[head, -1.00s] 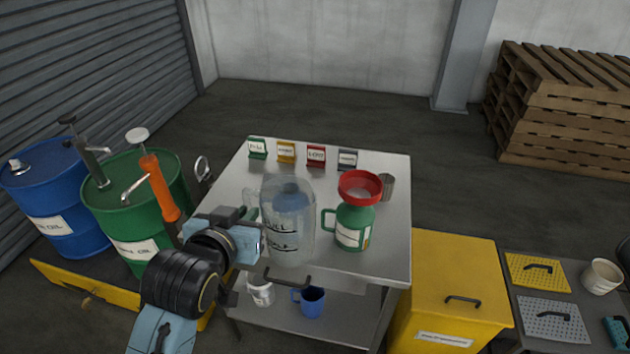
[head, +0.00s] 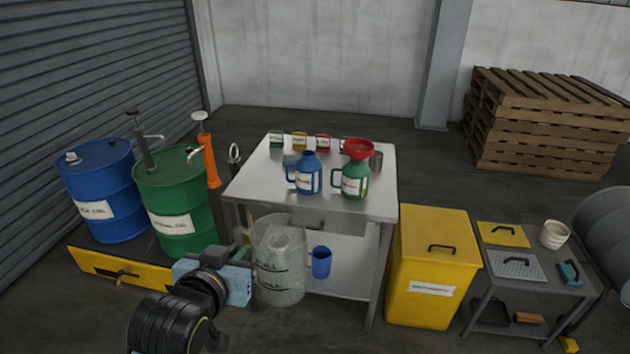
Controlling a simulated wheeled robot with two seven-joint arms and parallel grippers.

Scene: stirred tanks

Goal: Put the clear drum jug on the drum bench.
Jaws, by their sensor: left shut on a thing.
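The clear drum jug (head: 281,275) is a large see-through jug with dark level marks, in the middle low part of the head view. My left gripper (head: 243,272) is shut on it at its left side and holds it upright in front of the metal bench (head: 250,188). The jug hides part of the bench's lower shelf. On the bench top stand a blue jug (head: 308,178) and a green jug (head: 355,182) with a red funnel (head: 358,148). I cannot tell from the picture whether this bench is the drum bench. My right gripper is not in view.
A blue drum (head: 98,200) and a green drum (head: 178,215) with pumps stand on a yellow-edged base (head: 120,272) at left. A yellow bin (head: 425,285) and a low side table (head: 530,282) stand at right.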

